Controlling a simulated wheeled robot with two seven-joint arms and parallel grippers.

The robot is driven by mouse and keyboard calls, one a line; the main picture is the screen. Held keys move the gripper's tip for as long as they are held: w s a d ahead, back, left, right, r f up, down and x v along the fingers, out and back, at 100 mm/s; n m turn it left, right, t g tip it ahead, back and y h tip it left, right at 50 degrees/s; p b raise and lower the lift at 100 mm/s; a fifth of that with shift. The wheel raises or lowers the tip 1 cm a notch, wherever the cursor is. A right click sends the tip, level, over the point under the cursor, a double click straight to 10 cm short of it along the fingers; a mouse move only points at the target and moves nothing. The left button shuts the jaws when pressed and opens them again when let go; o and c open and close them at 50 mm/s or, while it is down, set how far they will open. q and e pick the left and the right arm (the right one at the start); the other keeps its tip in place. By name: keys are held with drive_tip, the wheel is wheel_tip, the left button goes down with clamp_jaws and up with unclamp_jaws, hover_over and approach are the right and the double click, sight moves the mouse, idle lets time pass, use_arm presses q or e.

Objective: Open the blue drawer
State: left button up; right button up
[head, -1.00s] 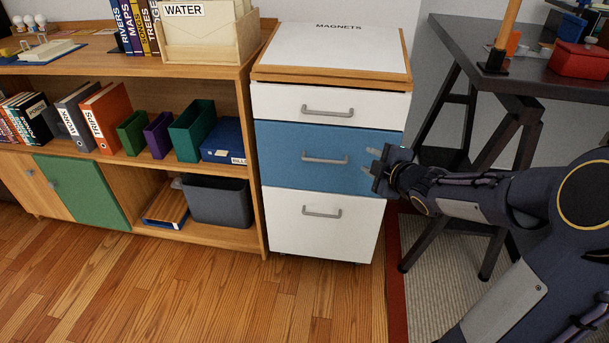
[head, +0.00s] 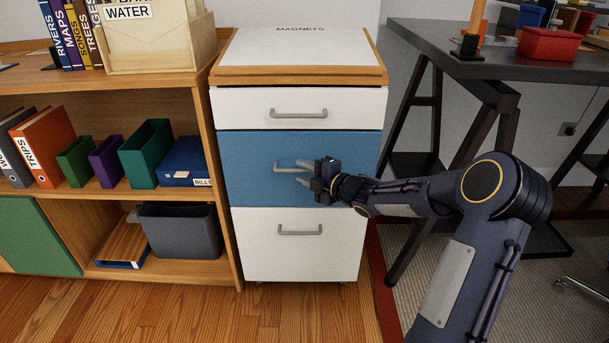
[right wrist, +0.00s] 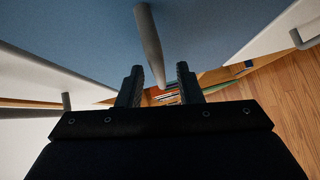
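The blue drawer (head: 245,150) is the middle drawer of a white cabinet and looks closed, its front flush with the drawers above and below. Its grey bar handle (head: 281,167) is partly hidden by my right gripper (head: 303,171), which reaches in from the right. In the right wrist view, the blue front (right wrist: 210,25) fills the top and the handle (right wrist: 150,42) points down between the two spread fingers of the right gripper (right wrist: 160,70). The fingers are open, with gaps beside the handle; contact is not clear. My left gripper is not in view.
White drawers with handles lie above (head: 240,105) and below (head: 260,255). A wooden shelf (head: 222,120) with binders and boxes stands close on the left. A dark trestle desk (head: 420,45) stands right. Wooden floor (head: 190,315) in front is clear.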

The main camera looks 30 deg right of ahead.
drive_tip(key=shift+w, duration=0.1)
clamp_jaws()
idle(0.4)
